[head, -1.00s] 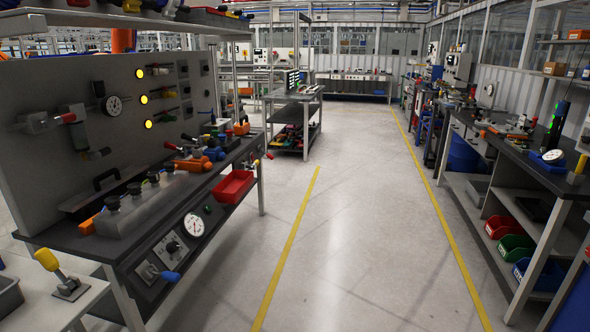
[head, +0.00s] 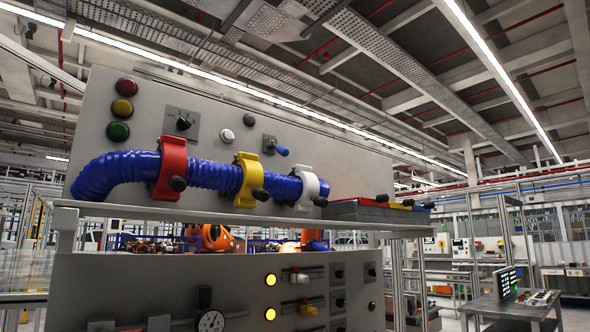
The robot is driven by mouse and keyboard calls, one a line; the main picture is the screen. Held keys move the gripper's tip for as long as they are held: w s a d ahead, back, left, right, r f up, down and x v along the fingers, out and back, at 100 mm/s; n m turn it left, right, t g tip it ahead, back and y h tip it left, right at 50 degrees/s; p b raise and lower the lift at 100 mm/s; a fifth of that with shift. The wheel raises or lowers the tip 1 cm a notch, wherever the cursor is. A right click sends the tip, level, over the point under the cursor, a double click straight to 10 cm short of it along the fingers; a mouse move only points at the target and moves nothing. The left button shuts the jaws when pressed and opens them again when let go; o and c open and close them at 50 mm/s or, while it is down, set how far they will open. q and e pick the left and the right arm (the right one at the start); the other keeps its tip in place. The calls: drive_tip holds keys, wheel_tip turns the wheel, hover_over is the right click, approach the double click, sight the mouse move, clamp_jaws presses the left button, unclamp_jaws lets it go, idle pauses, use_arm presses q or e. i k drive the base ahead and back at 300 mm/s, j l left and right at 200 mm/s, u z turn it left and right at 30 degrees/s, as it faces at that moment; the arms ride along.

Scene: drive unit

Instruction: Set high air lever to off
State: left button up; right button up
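A lever with a blue handle (head: 281,151) sits on a small grey plate high on the upper grey panel (head: 345,170), right of centre. Its handle points to the right and slightly down. No label is readable, so I cannot tell for sure that it is the high air lever. Lower levers with a white handle (head: 300,278) and a yellow handle (head: 308,309) stick out of the lower panel (head: 150,280). Neither of my grippers is in view.
A blue corrugated hose (head: 215,174) runs across the shelf (head: 240,214), held by red, yellow and white clamps. Red, yellow and green round lamps (head: 123,108) are at upper left. A bench (head: 510,308) stands at the lower right.

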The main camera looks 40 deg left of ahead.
sight(283, 150)
drive_tip(key=i+l+u, duration=0.1)
drive_tip(key=i+u, duration=0.3)
drive_tip(key=i+l+u, duration=0.2)
drive_tip(key=i+u, duration=0.2)
drive_tip(key=i+l+u, duration=0.6)
drive_tip(key=u, duration=0.2)
drive_tip(key=l, duration=0.1)
